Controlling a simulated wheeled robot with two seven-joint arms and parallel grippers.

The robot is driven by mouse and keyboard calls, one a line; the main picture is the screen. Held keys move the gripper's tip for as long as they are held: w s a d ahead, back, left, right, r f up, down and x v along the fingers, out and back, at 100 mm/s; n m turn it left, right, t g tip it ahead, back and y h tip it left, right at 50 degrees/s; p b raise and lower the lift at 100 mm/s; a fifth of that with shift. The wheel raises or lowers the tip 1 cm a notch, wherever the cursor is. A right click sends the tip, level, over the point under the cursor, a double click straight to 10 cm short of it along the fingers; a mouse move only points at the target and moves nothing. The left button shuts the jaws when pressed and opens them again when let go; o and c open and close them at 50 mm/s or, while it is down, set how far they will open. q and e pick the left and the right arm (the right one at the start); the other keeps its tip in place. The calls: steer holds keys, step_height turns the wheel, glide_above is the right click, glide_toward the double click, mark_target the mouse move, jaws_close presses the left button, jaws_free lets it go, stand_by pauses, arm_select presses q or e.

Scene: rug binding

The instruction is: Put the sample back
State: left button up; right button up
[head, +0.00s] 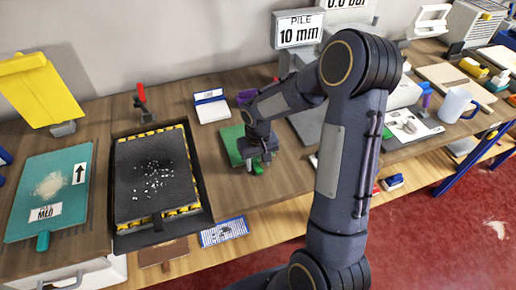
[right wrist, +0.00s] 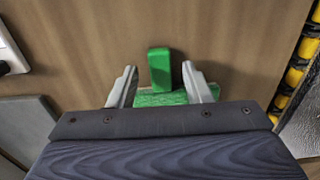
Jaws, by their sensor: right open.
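A green sample (head: 228,143) with a green tab (head: 258,169) lies on the wooden bench, partly hidden under my right gripper (head: 259,160). In the right wrist view, the upright green tab (right wrist: 159,68) stands between the two fingers of my open right gripper (right wrist: 158,72), with a gap on both sides. The textured green sample (right wrist: 160,98) shows below the tab, and the gripper body hides the rest. My left gripper is not in view.
A dark mat with white specks (head: 152,170) lies in a black tray (head: 203,190) left of the gripper. A teal board (head: 25,225) with pale powder is farther left. A "PILE 10 mm" display (head: 298,30) stands behind. A white mug (head: 453,105) is at the right.

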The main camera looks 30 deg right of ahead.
step_height(320, 180, up, 10)
steer(key=r, duration=0.1)
steer(key=s+a+r+t+y, duration=0.2)
steer(key=s+a, duration=0.2)
steer(key=s, duration=0.6)
steer(key=s+a+r+n+t+y, duration=0.1)
steer(key=s+a+r+t, duration=0.2)
steer(key=s, duration=0.7)
steer(key=shift+a+r+t+y, duration=0.3)
steer(key=shift+a+y, duration=0.1)
steer(key=shift+a, duration=0.8)
steer(key=shift+d, duration=0.1)
